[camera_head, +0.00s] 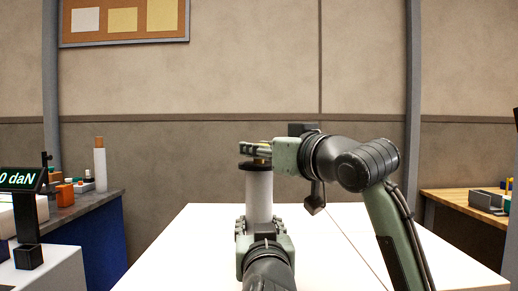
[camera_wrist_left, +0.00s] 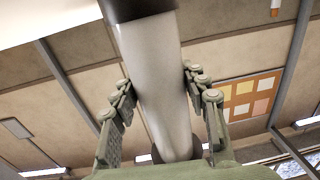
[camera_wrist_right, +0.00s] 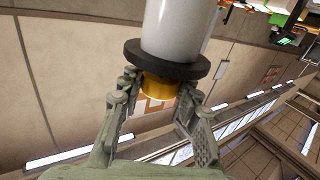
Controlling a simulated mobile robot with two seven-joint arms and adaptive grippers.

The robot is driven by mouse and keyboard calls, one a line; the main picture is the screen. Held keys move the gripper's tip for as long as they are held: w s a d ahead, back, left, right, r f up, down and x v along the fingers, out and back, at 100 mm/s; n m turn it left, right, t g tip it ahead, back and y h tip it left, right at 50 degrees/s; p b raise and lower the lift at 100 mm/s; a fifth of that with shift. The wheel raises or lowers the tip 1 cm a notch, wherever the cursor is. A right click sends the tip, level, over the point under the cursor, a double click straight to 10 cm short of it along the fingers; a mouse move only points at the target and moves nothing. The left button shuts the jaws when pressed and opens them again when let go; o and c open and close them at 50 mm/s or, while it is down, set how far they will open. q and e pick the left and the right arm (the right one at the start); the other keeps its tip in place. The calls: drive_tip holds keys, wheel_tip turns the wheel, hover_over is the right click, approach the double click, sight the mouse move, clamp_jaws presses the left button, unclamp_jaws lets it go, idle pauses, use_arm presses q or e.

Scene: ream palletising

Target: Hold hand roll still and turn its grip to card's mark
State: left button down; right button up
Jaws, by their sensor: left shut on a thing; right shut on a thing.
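The hand roll (camera_head: 259,196) is a white upright cylinder with a dark collar (camera_head: 255,165) at its top, above the white table. My left gripper (camera_head: 259,224) is shut around its lower part; in the left wrist view the fingers flank the white roll (camera_wrist_left: 155,75). My right gripper (camera_head: 259,150) comes in from the right at the top. In the right wrist view the dark collar (camera_wrist_right: 167,60) and the yellow grip (camera_wrist_right: 159,87) show, with the fingers on both sides of the grip. I cannot make out a card's mark or the grip's turn.
The white table (camera_head: 350,262) is mostly clear to the right. A scale display (camera_head: 20,179) stands at the left, by a bench with another white roll (camera_head: 100,168). A wooden bench (camera_head: 465,205) is at the right. A pinboard (camera_head: 124,20) hangs on the back wall.

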drive_tip(key=shift+f+m+t+h, duration=0.1)
drive_tip(key=shift+m+t+h, duration=0.45)
drive_tip(key=shift+m+h, duration=0.65)
drive_tip(key=shift+m+t+h, duration=0.55)
drive_tip(key=shift+m+h, duration=0.25)
drive_tip(key=shift+h, duration=1)
drive_tip(key=o, duration=1.2)
drive_tip(key=s, duration=0.4)
drive_tip(key=s+d, duration=0.1)
drive_tip(key=s, duration=0.3)
drive_tip(key=s+d, duration=0.1)
drive_tip(key=s, duration=0.2)
drive_tip(key=shift+s, duration=0.4)
